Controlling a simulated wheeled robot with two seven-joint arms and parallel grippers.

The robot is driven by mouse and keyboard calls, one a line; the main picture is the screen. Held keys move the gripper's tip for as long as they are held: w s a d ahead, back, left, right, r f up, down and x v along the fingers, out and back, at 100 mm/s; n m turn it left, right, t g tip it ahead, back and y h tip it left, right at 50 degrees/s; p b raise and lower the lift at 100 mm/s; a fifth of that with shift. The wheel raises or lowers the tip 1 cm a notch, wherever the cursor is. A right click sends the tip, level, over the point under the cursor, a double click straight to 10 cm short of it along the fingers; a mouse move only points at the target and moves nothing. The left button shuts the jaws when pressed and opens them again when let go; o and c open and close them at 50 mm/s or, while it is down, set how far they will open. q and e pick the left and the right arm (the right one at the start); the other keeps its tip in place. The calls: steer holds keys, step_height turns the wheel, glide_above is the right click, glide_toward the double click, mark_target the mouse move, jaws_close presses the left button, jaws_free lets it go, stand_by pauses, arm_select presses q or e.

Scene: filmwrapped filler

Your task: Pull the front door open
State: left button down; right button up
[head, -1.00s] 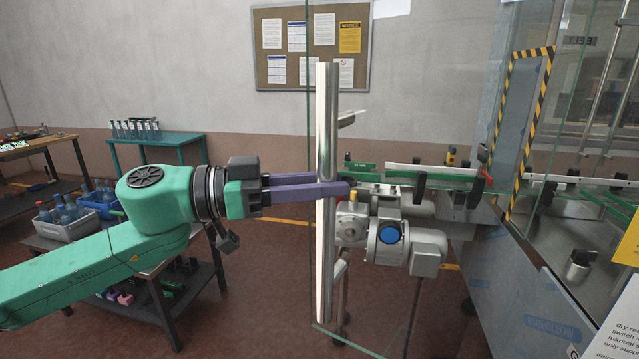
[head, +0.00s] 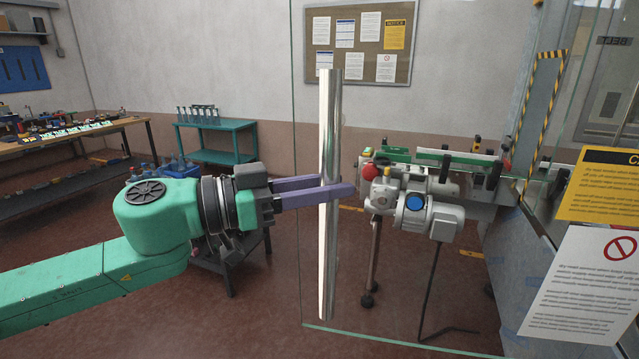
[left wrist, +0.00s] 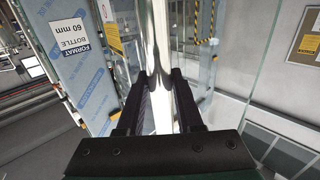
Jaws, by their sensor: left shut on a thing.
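The front door (head: 455,290) is a clear glass panel with a green lower edge, standing across the middle and right of the head view. Its handle (head: 327,240) is a tall upright polished metal bar near the door's left edge. My left gripper (head: 338,190) reaches in from the left with its purple fingers shut on the bar, at about mid-height. In the left wrist view, the bar (left wrist: 158,50) runs up between the two dark fingers (left wrist: 160,105). My right gripper shows in neither view.
A conveyor with a grey motor (head: 430,217) stands behind the glass. A yellow notice (head: 600,185) and a white notice (head: 580,290) are on the right. A teal table (head: 215,140) and a workbench (head: 75,135) stand at the left. Open floor lies below the door.

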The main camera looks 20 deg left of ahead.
arm_select(q)
steer(key=shift+s+r, duration=0.1)
steer(key=shift+s, duration=0.1)
steer(key=c, duration=0.6)
jaws_free()
steer(key=shift+d, duration=0.1)
steer(key=shift+s+d, duration=0.15)
steer(key=shift+d, duration=0.1)
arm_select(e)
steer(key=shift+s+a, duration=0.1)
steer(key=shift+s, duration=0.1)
arm_select(q)
steer(key=shift+a, duration=0.15)
steer(key=b+v, duration=1.3)
steer(key=v, duration=0.1)
steer(key=shift+s+r, duration=0.1)
steer(key=shift+s, duration=0.1)
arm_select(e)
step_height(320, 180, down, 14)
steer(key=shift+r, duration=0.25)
